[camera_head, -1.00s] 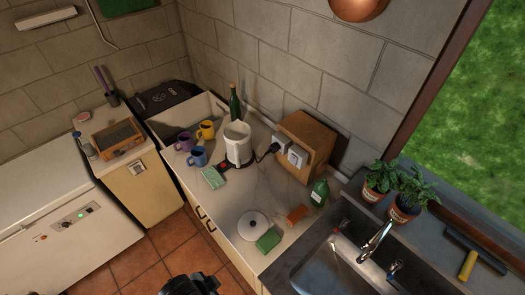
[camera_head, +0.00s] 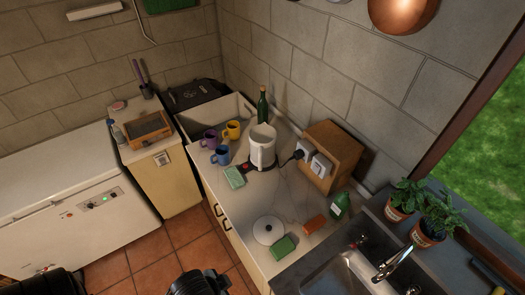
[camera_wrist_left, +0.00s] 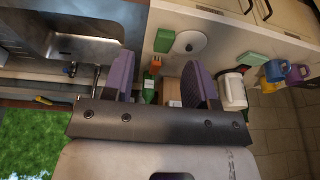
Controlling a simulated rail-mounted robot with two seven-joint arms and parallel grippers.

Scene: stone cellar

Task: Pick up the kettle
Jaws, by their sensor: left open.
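The white kettle (camera_head: 262,146) stands upright on a dark base on the worktop, close to the back wall, in the head view. In the left wrist view the kettle (camera_wrist_left: 234,90) shows right of the fingers, with the picture turned over. My left gripper (camera_wrist_left: 159,63) is open, with two purple fingers and nothing between them that it touches. It is well apart from the kettle. Only dark parts of my arms show at the bottom of the head view, with no fingertips. My right gripper is not seen.
Yellow (camera_head: 232,130), purple (camera_head: 209,140) and blue (camera_head: 221,155) mugs stand left of the kettle. A green bottle (camera_head: 263,104) is behind it. A wooden box (camera_head: 334,150) with sockets (camera_head: 308,150) is to its right. A white disc (camera_head: 268,230) and green block (camera_head: 284,247) lie nearer.

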